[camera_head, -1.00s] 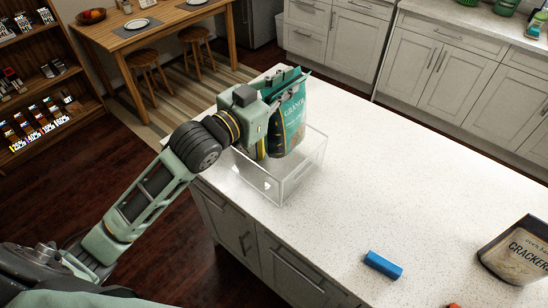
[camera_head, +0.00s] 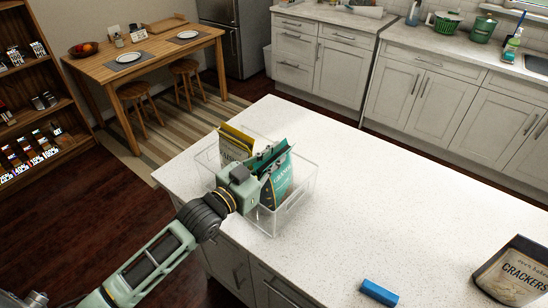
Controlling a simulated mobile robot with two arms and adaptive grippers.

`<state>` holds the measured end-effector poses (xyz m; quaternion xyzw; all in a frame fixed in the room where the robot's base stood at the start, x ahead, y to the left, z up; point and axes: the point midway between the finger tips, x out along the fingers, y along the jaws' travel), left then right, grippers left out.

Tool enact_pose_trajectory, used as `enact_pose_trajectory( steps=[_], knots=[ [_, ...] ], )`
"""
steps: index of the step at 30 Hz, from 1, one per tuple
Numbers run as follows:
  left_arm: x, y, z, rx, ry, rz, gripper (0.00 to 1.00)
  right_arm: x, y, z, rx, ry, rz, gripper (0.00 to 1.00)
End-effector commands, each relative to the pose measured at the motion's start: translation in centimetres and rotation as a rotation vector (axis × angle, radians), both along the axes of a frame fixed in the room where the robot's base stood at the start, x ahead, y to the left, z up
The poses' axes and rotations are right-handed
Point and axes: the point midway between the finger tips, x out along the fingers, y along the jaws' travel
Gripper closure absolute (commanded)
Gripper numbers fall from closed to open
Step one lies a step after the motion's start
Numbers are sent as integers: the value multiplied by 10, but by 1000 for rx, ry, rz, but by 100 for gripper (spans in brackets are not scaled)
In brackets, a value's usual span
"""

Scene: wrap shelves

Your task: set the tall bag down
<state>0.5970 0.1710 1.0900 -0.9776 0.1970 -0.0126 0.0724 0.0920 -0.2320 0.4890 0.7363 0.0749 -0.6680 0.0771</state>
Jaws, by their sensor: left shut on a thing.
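The tall teal granola bag (camera_head: 279,187) stands roughly upright at the right side of a clear open bin (camera_head: 305,192) on the white counter. My left gripper (camera_head: 264,162) is shut on the bag's upper part. The bag's lower part is inside the bin, seen through the clear wall; I cannot tell whether its bottom touches the floor of the bin. A yellow and dark bag (camera_head: 236,143) stands in the bin, left of the teal bag and behind my gripper. My right gripper is not in view.
The white counter (camera_head: 400,215) is clear to the right of the bin. A blue block (camera_head: 379,292) and a cracker box (camera_head: 512,275) lie near its front right. A wooden table (camera_head: 150,50) with plates and a fruit bowl stands at the back left.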

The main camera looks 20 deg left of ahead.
Motion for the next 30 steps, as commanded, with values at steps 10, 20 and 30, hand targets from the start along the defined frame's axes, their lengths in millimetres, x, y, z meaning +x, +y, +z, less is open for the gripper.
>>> enact_pose_trajectory(
  steps=[10,20,30],
  knots=[
    [0,0,-3,0,0,0,90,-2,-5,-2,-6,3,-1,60],
    [0,0,-3,0,0,0,73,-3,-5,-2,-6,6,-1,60],
    [-13,6,-3,2,2,0,73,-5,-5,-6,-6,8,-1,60]
  ],
)
